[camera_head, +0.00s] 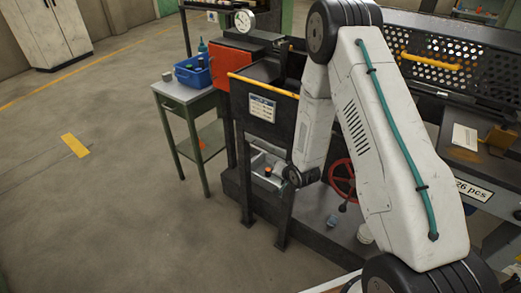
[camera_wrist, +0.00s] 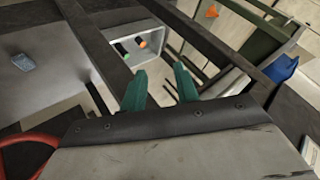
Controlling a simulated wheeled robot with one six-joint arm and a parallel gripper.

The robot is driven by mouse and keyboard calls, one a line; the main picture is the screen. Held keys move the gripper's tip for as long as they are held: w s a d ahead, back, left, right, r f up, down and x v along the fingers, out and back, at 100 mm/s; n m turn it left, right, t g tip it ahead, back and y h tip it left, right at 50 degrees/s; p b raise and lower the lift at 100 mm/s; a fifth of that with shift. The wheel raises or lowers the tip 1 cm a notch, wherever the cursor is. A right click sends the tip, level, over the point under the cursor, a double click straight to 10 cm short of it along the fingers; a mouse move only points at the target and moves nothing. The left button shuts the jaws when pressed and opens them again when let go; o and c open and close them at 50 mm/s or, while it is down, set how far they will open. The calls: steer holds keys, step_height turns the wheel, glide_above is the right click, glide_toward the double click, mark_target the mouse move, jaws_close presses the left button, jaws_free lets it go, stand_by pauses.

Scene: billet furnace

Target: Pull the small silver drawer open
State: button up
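The small silver drawer (camera_head: 257,159) is a light metal tray under the dark furnace housing. Its open top shows, so it stands out at least partly. In the wrist view the drawer (camera_wrist: 158,34) lies just beyond my fingertips, with an orange-topped item (camera_wrist: 143,44) and a dark green item (camera_wrist: 121,48) inside. My gripper (camera_wrist: 160,84) has two teal fingers spread apart, close to the drawer's near end. I cannot tell whether they touch it, and no handle is clear. In the head view my wrist is beside the drawer, and the fingers are mostly hidden.
Dark frame posts (camera_head: 286,213) stand close around the drawer. A red handwheel (camera_head: 342,178) is to the right. A green side table (camera_head: 178,99) with a blue bin (camera_head: 193,72) stands to the left. The floor (camera_head: 120,200) in front and left is clear.

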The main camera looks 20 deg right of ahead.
mark_target(260, 149)
steer(key=w+a+r+m+t+y, duration=0.1)
steer(key=w+m+t, duration=0.1)
steer(key=w+t, duration=0.1)
steer(key=w+a+r+m+t+y, duration=0.1)
steer(key=w+a+r+m+t, duration=0.1)
steer(key=w+t, duration=0.1)
steer(key=w+a+r+m+t+y, duration=0.1)
steer(key=w+r+t, duration=0.1)
steer(key=w+t, duration=0.1)
steer(key=shift+w+a+r+m, duration=0.1)
steer(key=shift+w+m, duration=0.1)
steer(key=shift+w, duration=0.25)
steer(key=shift+w+a+r+m, duration=0.1)
steer(key=shift+w+m, duration=0.1)
steer(key=shift+w, duration=0.25)
jaws_close()
